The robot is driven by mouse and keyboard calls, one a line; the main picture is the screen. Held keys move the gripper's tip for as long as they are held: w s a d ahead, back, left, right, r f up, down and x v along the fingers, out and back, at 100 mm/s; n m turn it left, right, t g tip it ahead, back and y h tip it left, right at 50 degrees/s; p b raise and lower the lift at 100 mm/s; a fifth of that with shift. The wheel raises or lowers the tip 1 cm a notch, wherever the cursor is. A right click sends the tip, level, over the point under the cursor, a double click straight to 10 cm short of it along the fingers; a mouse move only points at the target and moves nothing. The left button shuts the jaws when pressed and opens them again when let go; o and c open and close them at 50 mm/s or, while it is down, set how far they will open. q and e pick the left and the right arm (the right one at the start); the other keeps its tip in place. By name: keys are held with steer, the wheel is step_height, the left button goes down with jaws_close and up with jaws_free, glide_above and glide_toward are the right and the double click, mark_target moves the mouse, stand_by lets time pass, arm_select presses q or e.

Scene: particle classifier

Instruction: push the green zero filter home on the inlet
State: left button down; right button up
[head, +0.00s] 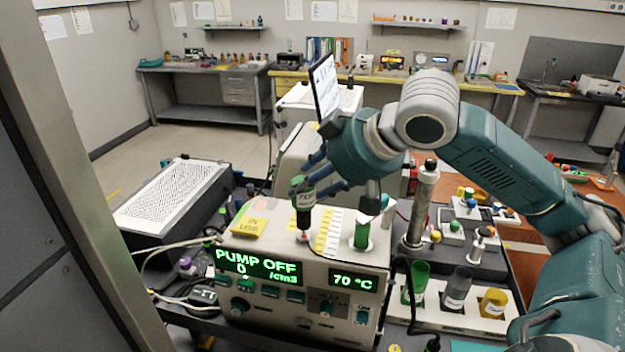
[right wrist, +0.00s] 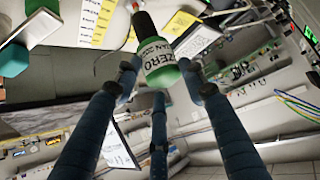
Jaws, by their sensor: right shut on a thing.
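The zero filter (head: 305,199) is a green cylinder with a white label and a black lower end. It stands roughly upright over the inlet (head: 303,237), a small reddish-white stub on top of the instrument (head: 285,262). Its black end meets or nearly meets the stub; I cannot tell if it is seated. My right gripper (head: 312,186) is shut on the filter from above. In the right wrist view the filter (right wrist: 160,62) reads ZERO and sits between the blue fingers (right wrist: 160,80). My left gripper is not in view.
The instrument's display (head: 258,265) reads PUMP OFF and 0 /cm3; another (head: 353,281) reads 70 °C. A green-bodied vial (head: 362,234) stands right of the inlet. A metal column (head: 421,205) and a tray (head: 455,319) of coloured cups are further right.

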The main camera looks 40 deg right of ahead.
steer(key=shift+f+b, duration=0.35)
steer(key=shift+f, duration=0.1)
steer(key=shift+f, duration=0.25)
jaws_close()
steer(key=shift+s+f+b, duration=0.1)
steer(key=shift+f+b, duration=0.7)
steer(key=o, duration=1.2)
jaws_free()
steer(key=shift+a, duration=0.1)
steer(key=shift+r, duration=0.1)
glide_toward(313, 195)
steer(key=shift+v, duration=0.95)
